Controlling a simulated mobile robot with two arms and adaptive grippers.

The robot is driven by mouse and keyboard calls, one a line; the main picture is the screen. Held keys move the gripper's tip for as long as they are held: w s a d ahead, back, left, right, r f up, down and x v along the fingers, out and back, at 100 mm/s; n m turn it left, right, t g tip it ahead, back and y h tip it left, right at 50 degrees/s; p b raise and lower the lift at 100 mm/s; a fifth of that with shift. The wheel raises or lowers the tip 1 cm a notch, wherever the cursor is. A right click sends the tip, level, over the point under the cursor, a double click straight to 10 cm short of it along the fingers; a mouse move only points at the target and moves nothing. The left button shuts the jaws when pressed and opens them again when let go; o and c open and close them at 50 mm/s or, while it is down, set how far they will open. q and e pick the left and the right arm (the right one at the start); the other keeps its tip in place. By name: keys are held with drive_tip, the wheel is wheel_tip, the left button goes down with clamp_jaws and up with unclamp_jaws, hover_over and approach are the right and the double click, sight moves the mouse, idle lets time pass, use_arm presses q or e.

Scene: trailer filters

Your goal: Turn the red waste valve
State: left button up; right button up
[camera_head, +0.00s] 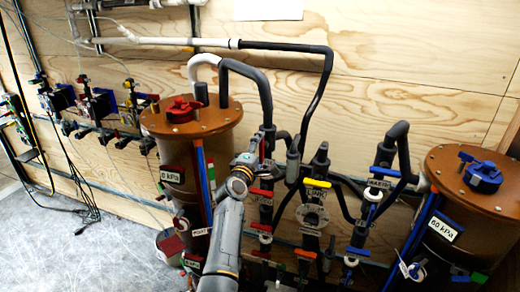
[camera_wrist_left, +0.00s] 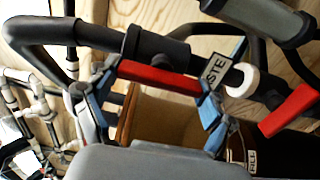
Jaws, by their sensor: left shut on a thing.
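The red waste valve handle (camera_wrist_left: 160,78) lies across the middle of the left wrist view, beside a dark pipe. A white label (camera_wrist_left: 216,72) next to it reads partly "STE". My left gripper (camera_wrist_left: 158,98) has its blue-padded fingers at the two ends of this red handle and is shut on it. In the head view my left gripper (camera_head: 268,163) is at the upper part of the dark valve column, right of the left brown tank. My arm and gripper hide part of that column there. My right gripper is not in view.
A brown tank (camera_head: 205,118) with a red lid knob stands left of my gripper. Another red handle (camera_wrist_left: 290,110) is close on the right in the wrist view. A yellow-handled valve (camera_head: 317,183) and dark pipes crowd the right side. Another tank (camera_head: 470,170) stands far right.

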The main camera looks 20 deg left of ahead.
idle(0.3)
use_arm(q)
drive_tip(key=o, duration=1)
drive_tip(key=shift+o, duration=0.2)
